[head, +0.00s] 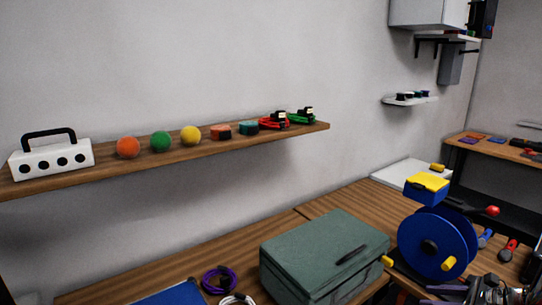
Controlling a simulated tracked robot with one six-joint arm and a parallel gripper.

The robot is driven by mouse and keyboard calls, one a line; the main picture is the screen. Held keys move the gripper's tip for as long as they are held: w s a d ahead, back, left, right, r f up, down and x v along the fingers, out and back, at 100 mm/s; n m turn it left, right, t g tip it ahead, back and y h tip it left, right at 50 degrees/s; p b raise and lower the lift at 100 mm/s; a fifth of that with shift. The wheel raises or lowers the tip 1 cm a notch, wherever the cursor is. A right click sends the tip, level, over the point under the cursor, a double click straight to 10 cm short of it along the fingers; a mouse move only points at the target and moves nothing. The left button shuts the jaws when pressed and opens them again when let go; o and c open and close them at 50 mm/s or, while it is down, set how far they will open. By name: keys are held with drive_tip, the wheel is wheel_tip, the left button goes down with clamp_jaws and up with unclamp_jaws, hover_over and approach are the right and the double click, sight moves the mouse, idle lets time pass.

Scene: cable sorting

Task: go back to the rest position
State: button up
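My gripper is not clearly seen anywhere in the head view. The purple cable coil (219,279) lies on the wooden workbench (200,257), left of the green toolbox. A white cable coil (236,299) is cut off by the bottom edge. A red cable coil (272,122) and a green cable coil (302,117), both with black parts, lie at the right end of the wooden wall shelf (225,149).
A closed green toolbox (320,252) stands on the bench, with a blue reel (437,244) to its right. A grey, cluttered bundle (492,290) at the bottom right is unclear. A white power box (52,158) and several colored balls and discs sit on the shelf.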

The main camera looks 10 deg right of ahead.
drive_tip(key=s+a+r+n+g+h, duration=0.1)
drive_tip(key=s+a+r+n, duration=0.3)
drive_tip(key=a+n, duration=0.5)
drive_tip(key=s+a+r+n+g+h, duration=0.2)
drive_tip(key=s+a+r+n, duration=0.3)
drive_tip(key=a, duration=1.3)
drive_tip(key=s+a+r+n+g+h, duration=0.1)
drive_tip(key=s+a+r+n, duration=0.3)
drive_tip(key=a+n, duration=0.9)
wheel_tip(320, 180, up, 2)
drive_tip(key=shift+s+a+r+n+h, duration=0.15)
drive_tip(key=shift+s+a+n+h, duration=0.2)
drive_tip(key=shift+h, duration=0.45)
drive_tip(key=shift+d, duration=0.1)
